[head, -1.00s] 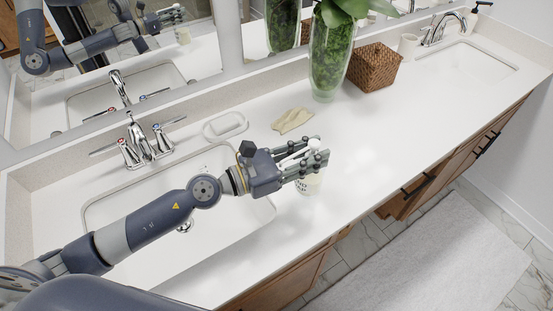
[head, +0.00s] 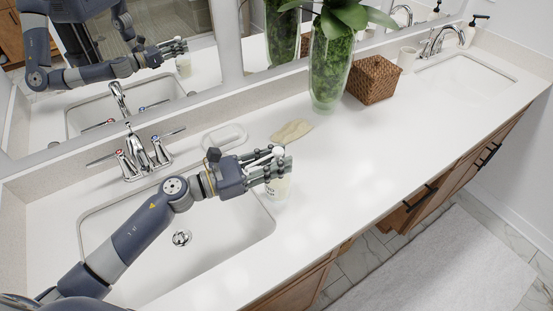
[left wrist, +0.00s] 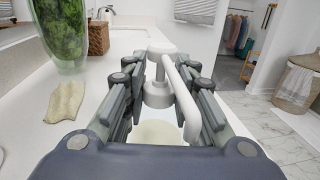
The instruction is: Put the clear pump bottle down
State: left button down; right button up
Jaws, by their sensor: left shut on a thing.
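The clear pump bottle (head: 279,188) has a white pump top and a pale label. In the head view it is upright at the right end of the near sink, over the white counter (head: 345,165). My left gripper (head: 277,166) is shut around its upper part. In the left wrist view the white pump head (left wrist: 158,75) stands between the fingers of my left gripper (left wrist: 160,95), with the pale bottle body below. The fingers hide part of the bottle. I cannot tell whether its base touches the counter. My right gripper is not in view.
A beige cloth (head: 292,131) and a white soap dish (head: 224,137) lie behind the gripper. A glass vase with a plant (head: 328,75) and a wicker basket (head: 373,80) stand farther back. The near sink (head: 150,262) is on the left. The counter to the right is clear.

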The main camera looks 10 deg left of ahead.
pick_arm(q)
jog(key=shift+f, duration=0.1)
jog(key=c, duration=1.3)
grip_release()
jog(key=shift+s+a, duration=0.1)
jog(key=b+v, duration=0.3)
jog(key=v, duration=0.4)
jog(key=shift+s, duration=0.15)
jog(key=shift+a, duration=0.15)
